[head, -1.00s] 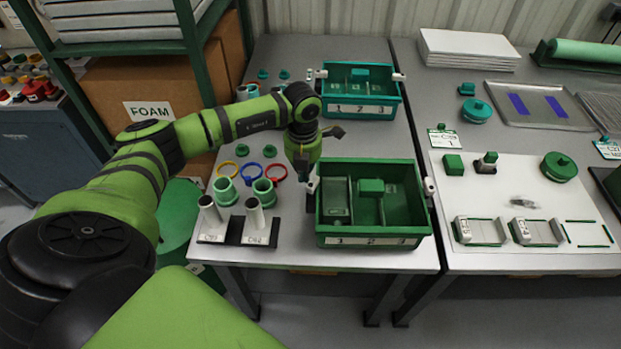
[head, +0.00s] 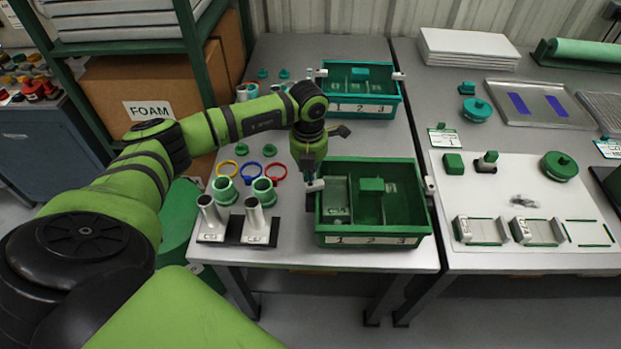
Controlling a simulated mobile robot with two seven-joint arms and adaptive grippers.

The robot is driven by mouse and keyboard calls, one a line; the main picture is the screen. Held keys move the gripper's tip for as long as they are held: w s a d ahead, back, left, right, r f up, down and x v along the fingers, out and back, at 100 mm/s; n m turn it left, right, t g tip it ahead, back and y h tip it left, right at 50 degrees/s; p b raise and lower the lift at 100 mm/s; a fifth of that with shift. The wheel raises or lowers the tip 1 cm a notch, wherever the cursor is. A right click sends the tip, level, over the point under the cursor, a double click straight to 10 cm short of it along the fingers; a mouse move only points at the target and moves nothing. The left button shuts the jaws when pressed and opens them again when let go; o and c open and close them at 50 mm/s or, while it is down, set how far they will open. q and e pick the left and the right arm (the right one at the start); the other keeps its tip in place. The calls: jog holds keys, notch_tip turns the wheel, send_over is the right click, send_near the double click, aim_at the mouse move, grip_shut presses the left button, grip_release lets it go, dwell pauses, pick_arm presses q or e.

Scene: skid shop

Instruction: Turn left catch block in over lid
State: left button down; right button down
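The near green bin (head: 374,241), with compartments numbered 1, 2 and 3, stands at the table's front edge. A green block (head: 371,185), perhaps a lid handle, shows over its middle; any clear lid sheet is hard to make out. The white left catch block (head: 316,186) is at the bin's left rim, its end pointing inward across the rim. My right gripper is out of view.
A teal bin (head: 361,112) with white side catches stands behind. Left of the near bin are a black holder (head: 236,240) with metal cups, green rings and coloured loops. A second table (head: 465,100) on the right carries trays and small parts.

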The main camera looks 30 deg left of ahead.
pick_arm(q)
jog(key=shift+d, duration=0.25)
jog(key=shift+r, duration=0.1)
notch_tip(320, 180, up, 7)
jog(key=p, duration=0.5)
dwell(0.5)
dwell(0.3)
